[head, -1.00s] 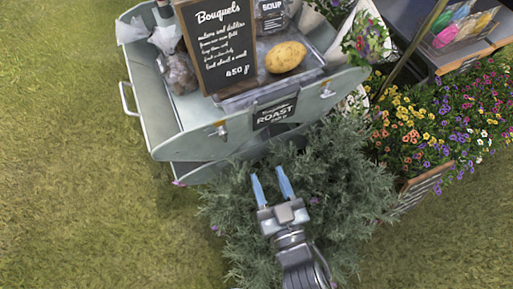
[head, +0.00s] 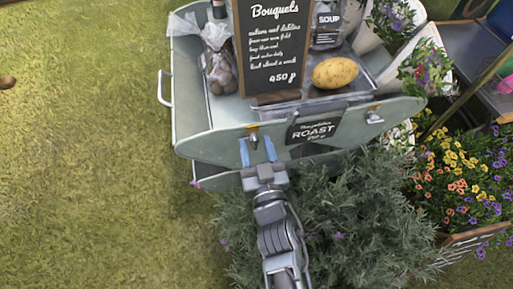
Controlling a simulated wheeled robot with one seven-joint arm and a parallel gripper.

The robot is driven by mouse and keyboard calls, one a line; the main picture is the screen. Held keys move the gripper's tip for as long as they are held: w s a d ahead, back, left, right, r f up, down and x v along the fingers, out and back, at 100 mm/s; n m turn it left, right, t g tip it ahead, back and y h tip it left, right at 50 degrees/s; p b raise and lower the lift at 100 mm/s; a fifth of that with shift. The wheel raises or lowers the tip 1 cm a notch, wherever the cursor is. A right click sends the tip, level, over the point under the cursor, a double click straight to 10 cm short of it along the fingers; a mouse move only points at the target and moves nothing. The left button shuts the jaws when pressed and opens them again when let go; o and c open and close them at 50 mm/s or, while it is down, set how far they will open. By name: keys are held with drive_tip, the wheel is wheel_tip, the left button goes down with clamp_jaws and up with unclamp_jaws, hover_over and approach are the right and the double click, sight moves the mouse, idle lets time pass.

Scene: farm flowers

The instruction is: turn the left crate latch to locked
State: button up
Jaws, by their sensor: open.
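The grey-green crate (head: 215,150) stands on the far side of my arm, its front wall facing me. The left crate latch (head: 253,133) is a small metal piece with a yellowish part, high on that wall near the rim. My gripper (head: 257,147) is open, its two blue fingers pointing up at the wall. The fingertips appear on either side of the latch's lower part. I cannot tell whether they touch it. The right latch (head: 375,116) is farther right on the same wall. The left latch's exact angle is too small to read.
A black "ROAST" sign (head: 314,129) hangs between the latches. A "Bouquets" board (head: 271,50) and a potato (head: 335,72) are above the crate's front. A grey-green bush (head: 350,205) lies below and right. Grass (head: 90,150) is open at left.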

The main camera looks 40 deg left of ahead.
clamp_jaws()
idle(0.5)
drive_tip(key=shift+w+m+p, duration=0.1)
drive_tip(key=shift+m+p, duration=0.3)
drive_tip(key=shift+p, duration=0.05)
drive_tip(key=shift+r+m+p, duration=0.15)
drive_tip(key=shift+m+p, duration=0.35)
drive_tip(key=shift+p, duration=0.15)
drive_tip(key=shift+w+d+f+m+p, duration=0.15)
drive_tip(key=shift+m+p, duration=1.25)
drive_tip(key=shift+m, duration=1.3)
drive_tip(key=shift+s+a+f+m+p, duration=0.15)
drive_tip(key=shift+m+p, duration=1.2)
drive_tip(key=shift+m, duration=1.35)
drive_tip(key=shift+w+d+f+m+p, duration=0.15)
drive_tip(key=shift+m+p, duration=1.25)
drive_tip(key=shift+m, duration=1.3)
